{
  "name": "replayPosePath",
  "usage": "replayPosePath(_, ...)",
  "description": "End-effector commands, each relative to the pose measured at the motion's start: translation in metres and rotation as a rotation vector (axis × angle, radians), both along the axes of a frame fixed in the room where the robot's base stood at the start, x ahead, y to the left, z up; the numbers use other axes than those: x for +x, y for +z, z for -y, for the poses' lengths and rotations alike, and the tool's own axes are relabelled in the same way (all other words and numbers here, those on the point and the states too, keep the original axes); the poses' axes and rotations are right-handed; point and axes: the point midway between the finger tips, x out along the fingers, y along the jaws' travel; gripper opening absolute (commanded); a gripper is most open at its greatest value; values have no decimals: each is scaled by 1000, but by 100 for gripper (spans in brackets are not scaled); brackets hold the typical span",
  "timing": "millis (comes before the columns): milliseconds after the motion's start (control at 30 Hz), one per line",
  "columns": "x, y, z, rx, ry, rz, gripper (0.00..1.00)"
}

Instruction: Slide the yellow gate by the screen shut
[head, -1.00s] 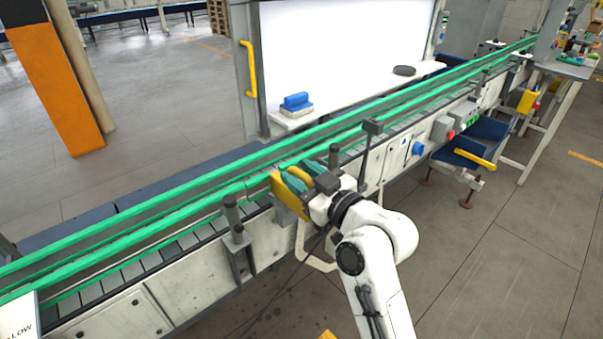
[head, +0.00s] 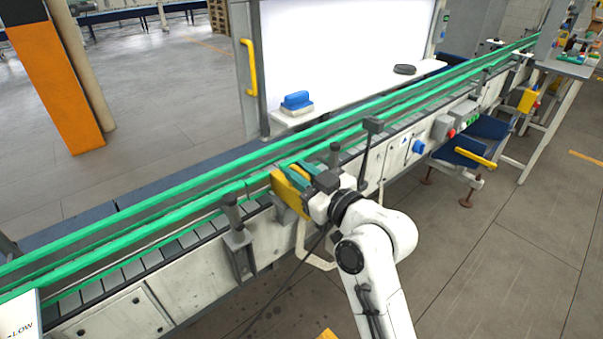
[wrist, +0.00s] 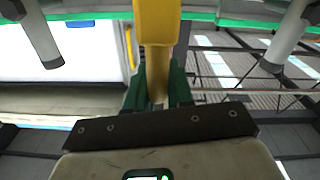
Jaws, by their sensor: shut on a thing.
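The yellow gate (head: 287,194) sits at the near rail of the conveyor, in front of the white screen (head: 345,50), between two dark-topped grey posts. In the wrist view its yellow bar (wrist: 155,40) runs down from the top edge to between my fingers. My gripper (head: 297,173) has green fingers and is shut on this yellow bar. The fingertips also show in the wrist view (wrist: 158,95), one on each side of the bar. My gripper and wrist hide part of the gate in the head view.
The grey posts stand left (head: 233,215) and right (head: 334,155) of my gripper. A thin upright stand (head: 372,127) is farther right. Green rails (head: 130,222) run along the conveyor. A blue-handled block (head: 296,103) and a dark disc (head: 404,69) lie on the white ledge.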

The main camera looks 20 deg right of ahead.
Motion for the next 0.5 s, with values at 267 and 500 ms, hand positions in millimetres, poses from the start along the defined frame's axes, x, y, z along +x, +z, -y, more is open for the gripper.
replayPosePath(267,39,-1,-8,0,-8,6,0)
replayPosePath(500,62,1,-15,0,-10,5,0)
